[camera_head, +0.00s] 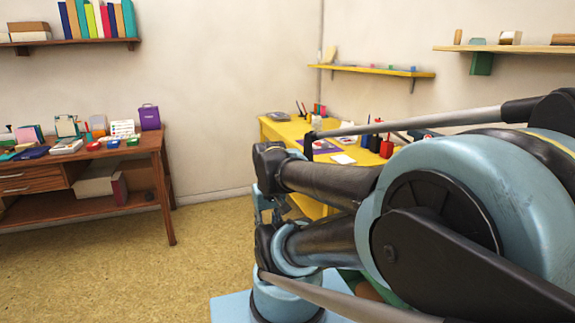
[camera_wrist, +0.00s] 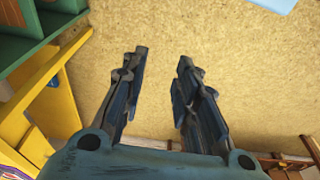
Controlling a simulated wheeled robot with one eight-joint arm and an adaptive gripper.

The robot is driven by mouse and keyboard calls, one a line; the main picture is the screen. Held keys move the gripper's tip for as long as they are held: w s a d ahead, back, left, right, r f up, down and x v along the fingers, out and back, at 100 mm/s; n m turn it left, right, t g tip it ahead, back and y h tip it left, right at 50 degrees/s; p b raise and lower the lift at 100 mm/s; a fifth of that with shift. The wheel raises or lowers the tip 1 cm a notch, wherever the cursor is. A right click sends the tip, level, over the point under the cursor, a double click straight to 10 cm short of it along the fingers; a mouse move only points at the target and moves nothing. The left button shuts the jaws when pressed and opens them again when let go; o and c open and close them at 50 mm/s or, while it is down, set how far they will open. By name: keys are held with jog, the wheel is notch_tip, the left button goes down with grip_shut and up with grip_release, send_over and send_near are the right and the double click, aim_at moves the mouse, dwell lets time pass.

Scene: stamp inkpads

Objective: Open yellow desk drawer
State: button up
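The yellow desk (camera_head: 282,130) stands against the back wall in the head view, partly hidden by my arm. A yellow part of it shows low beside my arm (camera_head: 310,206); I cannot tell whether this is the drawer front. In the wrist view, yellow desk parts (camera_wrist: 28,112) lie along the left edge, with no clear drawer handle. My gripper (camera_wrist: 160,62) is open, its two dark fingers apart with only floor visible between them. It also shows small in the head view (camera_head: 270,207), in front of the desk and below its top.
A brown desk (camera_head: 150,148) with several stationery items stands at the left. Green furniture (camera_wrist: 40,50) adjoins the yellow parts in the wrist view. A yellow shelf (camera_head: 375,71) hangs above the yellow desk. The tan floor (camera_head: 130,275) between the desks is clear.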

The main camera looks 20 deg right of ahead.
jog(key=w+d+r+n+h, duration=0.1)
jog(key=w+d+r+h, duration=0.25)
jog(key=w, duration=0.75)
jog(key=w+d+r+t+h, duration=0.1)
jog(key=w+d+r+h, duration=0.3)
jog(key=w, duration=0.6)
jog(key=w+d+r+n, duration=0.15)
jog(key=w+d, duration=0.35)
jog(key=w, duration=0.6)
jog(key=w+d+f+t+h, duration=0.1)
jog(key=w+f+h, duration=0.1)
jog(key=w+f, duration=0.5)
jog(key=w+d+f+n+t+h, duration=0.1)
jog(key=w+f+h, duration=0.2)
jog(key=w, duration=0.8)
jog(key=w+d+f+t+h, duration=0.15)
jog(key=w+f, duration=0.25)
jog(key=w, duration=0.6)
jog(key=x, duration=1.6)
jog(key=shift+d, duration=0.4)
jog(key=shift+s+f, duration=0.1)
jog(key=shift+c, duration=0.3)
grip_shut()
